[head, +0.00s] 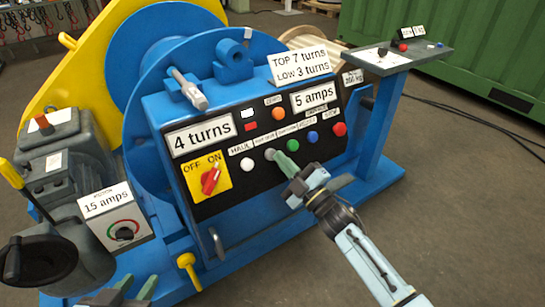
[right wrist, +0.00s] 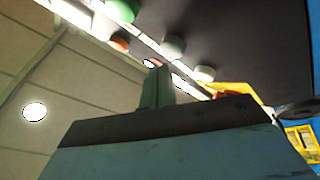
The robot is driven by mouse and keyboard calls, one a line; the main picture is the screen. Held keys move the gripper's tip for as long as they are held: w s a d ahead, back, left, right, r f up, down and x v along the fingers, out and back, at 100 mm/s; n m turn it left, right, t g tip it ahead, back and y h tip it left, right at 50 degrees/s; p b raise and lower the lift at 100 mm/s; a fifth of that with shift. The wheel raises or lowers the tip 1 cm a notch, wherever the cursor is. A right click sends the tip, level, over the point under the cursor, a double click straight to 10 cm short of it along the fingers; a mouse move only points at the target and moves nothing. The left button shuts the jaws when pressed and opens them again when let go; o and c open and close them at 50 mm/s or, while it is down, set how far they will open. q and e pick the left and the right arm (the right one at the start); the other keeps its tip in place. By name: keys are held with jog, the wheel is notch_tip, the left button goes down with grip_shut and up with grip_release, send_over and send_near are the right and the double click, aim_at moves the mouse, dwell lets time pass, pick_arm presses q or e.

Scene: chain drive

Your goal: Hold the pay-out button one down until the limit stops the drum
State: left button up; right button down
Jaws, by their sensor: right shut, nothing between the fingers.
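The grey button (head: 270,153), second from the left in the row on the black panel, sits under a small label that I cannot read clearly. My right gripper (head: 279,158) is shut and empty, with its green fingertips at this button; I cannot tell whether they press it. In the right wrist view the shut fingers (right wrist: 158,72) point up close to a grey button (right wrist: 172,46). The panel display (head: 203,134) reads 4 turns, and a plate (head: 300,66) reads TOP 7 turns, LOW 3 turns. My left gripper (head: 133,288) is open at the bottom left. The blue drum (head: 150,45) stands behind the panel.
The white HAUL button (head: 247,163) is left of the grey one; green (head: 292,145), blue (head: 313,136) and red (head: 339,129) buttons are right of it. A red OFF/ON switch (head: 210,181) is lower left.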

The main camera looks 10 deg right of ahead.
pick_arm(q)
jog(key=shift+w+d+r, duration=0.1)
jog(key=shift+w+r, duration=0.1)
jog(key=shift+r, duration=0.1)
pick_arm(e)
jog(key=shift+w, duration=0.1)
dwell(1.8)
pick_arm(q)
jog(key=shift+f+b, duration=0.35)
pick_arm(e)
jog(key=shift+w+a+f, duration=0.15)
jog(key=shift+w+f, duration=0.1)
jog(key=shift+w, duration=0.1)
pick_arm(q)
jog(key=shift+f+b, duration=0.4)
pick_arm(e)
jog(key=shift+w+a+f, duration=0.15)
jog(key=shift+w+f, duration=0.1)
jog(key=shift+w, duration=0.15)
dwell(4.3)
